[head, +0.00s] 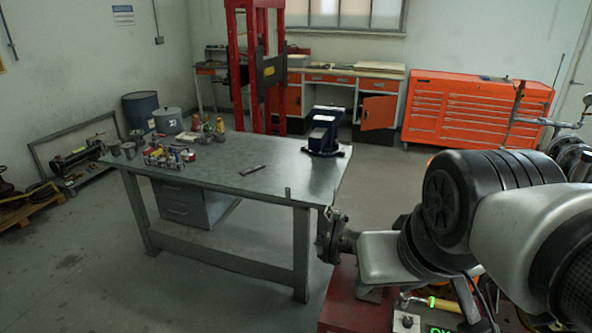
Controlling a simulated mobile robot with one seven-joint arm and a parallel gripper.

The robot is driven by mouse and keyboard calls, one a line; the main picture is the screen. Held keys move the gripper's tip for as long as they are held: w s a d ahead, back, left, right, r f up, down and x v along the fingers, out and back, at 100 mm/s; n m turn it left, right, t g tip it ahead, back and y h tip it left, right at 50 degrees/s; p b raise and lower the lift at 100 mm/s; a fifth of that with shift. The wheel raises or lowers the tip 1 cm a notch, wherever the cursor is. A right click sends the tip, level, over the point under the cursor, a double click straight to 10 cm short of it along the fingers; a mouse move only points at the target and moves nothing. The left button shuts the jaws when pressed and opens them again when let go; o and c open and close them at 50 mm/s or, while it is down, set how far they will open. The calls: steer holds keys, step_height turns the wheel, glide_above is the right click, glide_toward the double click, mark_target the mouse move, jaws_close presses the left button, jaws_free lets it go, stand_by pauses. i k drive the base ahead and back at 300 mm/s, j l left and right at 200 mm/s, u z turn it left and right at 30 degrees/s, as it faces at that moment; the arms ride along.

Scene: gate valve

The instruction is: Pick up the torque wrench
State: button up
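A slim tool with a yellow-green band, which looks like the torque wrench (433,302), lies low at the right of the head view, below my arm. Its left end is a small metal head, and its right end runs behind dark parts of my arm. My arm fills the right side of the view.
A grey workbench (230,178) stands left of centre, with a blue vise (323,133), a small dark tool (252,170) and cans on it. A green-lit display (438,329) is at the bottom edge. Open floor lies left.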

mark_target(405, 301)
steer(key=i+l+z, duration=0.15)
steer(key=z, duration=0.2)
steer(key=i+l+z, duration=0.1)
steer(key=z, duration=0.25)
steer(key=i+z, duration=0.35)
steer(key=k+l, duration=0.05)
steer(key=k, duration=0.05)
